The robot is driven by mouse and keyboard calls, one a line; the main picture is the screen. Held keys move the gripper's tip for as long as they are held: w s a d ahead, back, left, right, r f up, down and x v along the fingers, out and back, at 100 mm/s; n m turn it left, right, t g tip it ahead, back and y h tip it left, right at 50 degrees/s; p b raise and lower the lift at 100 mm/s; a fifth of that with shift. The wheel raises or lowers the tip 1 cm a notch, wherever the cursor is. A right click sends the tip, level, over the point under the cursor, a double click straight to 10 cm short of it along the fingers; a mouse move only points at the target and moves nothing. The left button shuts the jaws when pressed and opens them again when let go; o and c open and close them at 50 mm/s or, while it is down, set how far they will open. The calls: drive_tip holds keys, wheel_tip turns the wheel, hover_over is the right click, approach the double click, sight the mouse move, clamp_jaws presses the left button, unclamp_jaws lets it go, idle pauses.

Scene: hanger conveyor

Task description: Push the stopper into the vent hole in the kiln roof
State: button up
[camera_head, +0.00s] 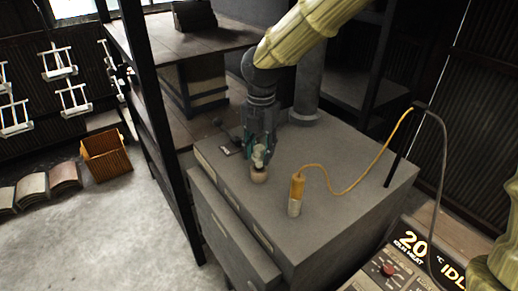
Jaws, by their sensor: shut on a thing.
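The kiln roof (330,165) is the flat grey top of a large box in the middle of the view. My gripper (261,153) points down over the left front part of the roof. It is shut on the stopper (258,174), a small pale piece with a rounded tan lower part that shows below the fingertips. The stopper looks upright and is at or close above the roof surface. I cannot tell whether it touches the roof or sits in the hole. The vent hole is not visible; the stopper or my gripper may hide it.
An orange-handled probe (297,188) with a pale lower end stands right of my gripper; its yellow cable runs to a black post (400,148). A grey flue pipe (306,95) rises behind. A dark flat piece (230,146) lies left. A control panel (405,262) is at the front right.

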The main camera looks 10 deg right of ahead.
sight(259, 159)
drive_tip(key=shift+f+b, duration=0.35)
drive_tip(key=shift+f, duration=1.45)
idle(2.0)
drive_tip(key=o, duration=0.8)
drive_tip(key=o, duration=0.6)
drive_tip(key=shift+c, duration=0.2)
wheel_tip(259, 159, up, 12)
drive_tip(key=shift+s+d, duration=0.1)
